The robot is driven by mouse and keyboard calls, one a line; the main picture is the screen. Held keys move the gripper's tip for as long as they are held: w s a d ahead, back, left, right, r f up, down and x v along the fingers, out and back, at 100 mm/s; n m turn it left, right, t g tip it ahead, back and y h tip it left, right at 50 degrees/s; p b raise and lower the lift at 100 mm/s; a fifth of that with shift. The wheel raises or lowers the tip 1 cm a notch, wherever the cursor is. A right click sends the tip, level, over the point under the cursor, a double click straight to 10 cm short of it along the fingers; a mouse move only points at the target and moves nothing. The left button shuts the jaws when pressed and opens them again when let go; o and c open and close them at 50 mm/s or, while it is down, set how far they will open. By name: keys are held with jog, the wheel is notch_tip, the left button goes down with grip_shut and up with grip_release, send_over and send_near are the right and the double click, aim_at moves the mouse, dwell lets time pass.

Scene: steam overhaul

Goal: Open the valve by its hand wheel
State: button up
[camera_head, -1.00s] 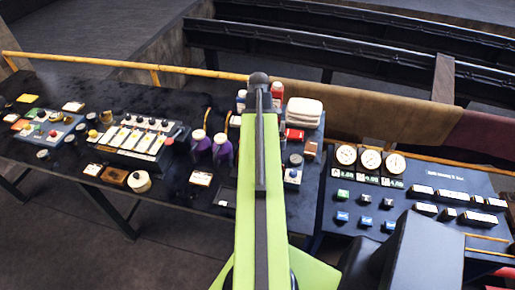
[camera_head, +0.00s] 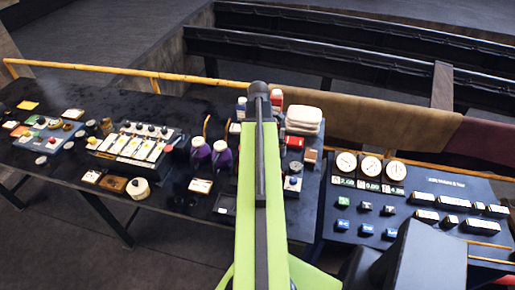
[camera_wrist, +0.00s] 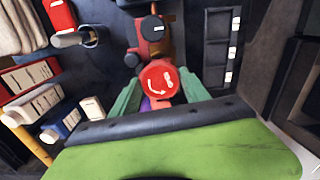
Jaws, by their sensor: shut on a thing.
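In the wrist view, a red round hand wheel (camera_wrist: 159,80) with white marks on its face sits between the two teal fingers of my gripper (camera_wrist: 160,92). The gripper is shut on it. The valve's dark red body (camera_wrist: 154,40) with black knobs shows just beyond the wheel. Part of the wheel's lower side is hidden by my gripper. In the head view, my green arm stands in front of the bench middle, and neither the wheel nor the fingertips can be made out there.
A dark bench (camera_head: 70,175) carries control boxes and purple bottles (camera_head: 221,153) left of my arm. White folded cloths (camera_head: 303,118) lie just right of it. A panel (camera_head: 440,205) with three round gauges (camera_head: 370,166) stands at the right. A yellow rail (camera_head: 110,73) runs behind.

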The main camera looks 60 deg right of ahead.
jog(key=shift+n, duration=1.2)
jog(key=n, duration=0.4)
jog(key=shift+n, duration=0.8)
jog(key=n, duration=0.5)
jog(key=shift+a+n, duration=0.1)
jog(key=shift+n, duration=0.2)
jog(key=o, duration=1.6)
jog(key=shift+c, duration=1.4)
